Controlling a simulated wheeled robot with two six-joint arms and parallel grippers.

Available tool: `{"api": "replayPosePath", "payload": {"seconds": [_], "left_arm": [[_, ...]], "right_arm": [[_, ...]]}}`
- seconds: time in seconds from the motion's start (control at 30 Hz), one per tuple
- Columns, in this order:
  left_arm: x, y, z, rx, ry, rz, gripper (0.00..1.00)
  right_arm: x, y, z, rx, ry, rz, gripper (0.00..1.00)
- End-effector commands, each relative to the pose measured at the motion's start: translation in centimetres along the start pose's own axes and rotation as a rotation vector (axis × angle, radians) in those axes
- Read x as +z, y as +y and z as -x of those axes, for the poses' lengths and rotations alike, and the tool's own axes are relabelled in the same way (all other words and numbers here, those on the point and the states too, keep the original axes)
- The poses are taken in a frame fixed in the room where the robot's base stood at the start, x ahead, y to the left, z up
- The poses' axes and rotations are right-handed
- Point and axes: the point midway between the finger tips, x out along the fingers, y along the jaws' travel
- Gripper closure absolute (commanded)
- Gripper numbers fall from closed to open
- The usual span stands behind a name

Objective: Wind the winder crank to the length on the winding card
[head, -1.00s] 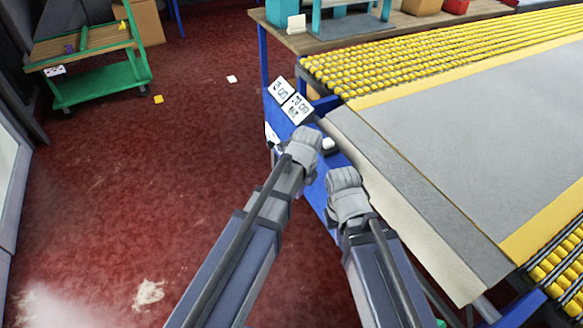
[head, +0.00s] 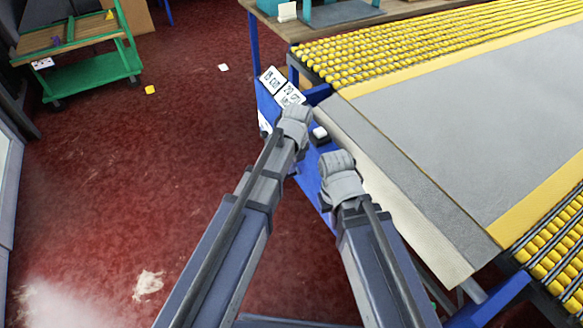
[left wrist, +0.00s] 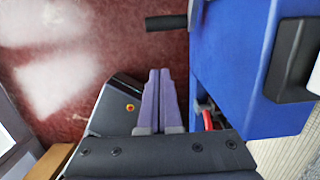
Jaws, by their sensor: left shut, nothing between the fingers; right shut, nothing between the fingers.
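In the left wrist view the winder crank shows as a black grip (left wrist: 166,23) on a grey arm beside a blue housing (left wrist: 228,70). My left gripper (left wrist: 158,75) is shut and empty, its purple fingers apart from the grip. In the head view the left gripper (head: 297,114) is in front of the blue frame, and the crank is hidden there. My right gripper (head: 337,160) is shut at the edge of the grey sheet. Two white cards stand on the frame: the left card (head: 271,79) seems to read 15 cm, the right card (head: 291,97) 20 cm.
A roller table (head: 400,60) with yellow rollers and a grey sheet (head: 450,120) fills the right. A small white-topped block (head: 320,133) sits on the frame between my grippers. A green cart (head: 95,80) stands at the far left. The red floor (head: 130,190) is mostly clear.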

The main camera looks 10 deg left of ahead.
Motion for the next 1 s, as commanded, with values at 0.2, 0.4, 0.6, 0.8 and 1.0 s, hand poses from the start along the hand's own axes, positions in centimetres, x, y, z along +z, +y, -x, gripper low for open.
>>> {"api": "replayPosePath", "payload": {"seconds": [0.2,0.4,0.6,0.8,1.0], "left_arm": [[-0.1,0.0,-3.9,0.0,0.0,0.001,1.0],[-0.1,0.0,-6.7,0.0,0.0,0.001,1.0],[1.7,-0.1,-9.0,0.0,0.0,0.003,1.0],[3.0,0.0,-9.8,0.0,0.0,0.001,1.0],[3.0,0.0,-9.7,0.0,0.0,0.0,1.0]], "right_arm": [[-0.2,-0.4,-3.8,0.0,0.0,0.0,1.0],[-0.4,-0.6,-6.6,0.0,0.0,0.0,1.0],[-0.5,-0.8,-8.6,0.0,0.0,0.0,1.0],[-0.5,-0.9,-9.2,0.0,0.0,0.0,1.0],[-0.5,-0.9,-9.1,0.0,0.0,0.0,1.0]]}}
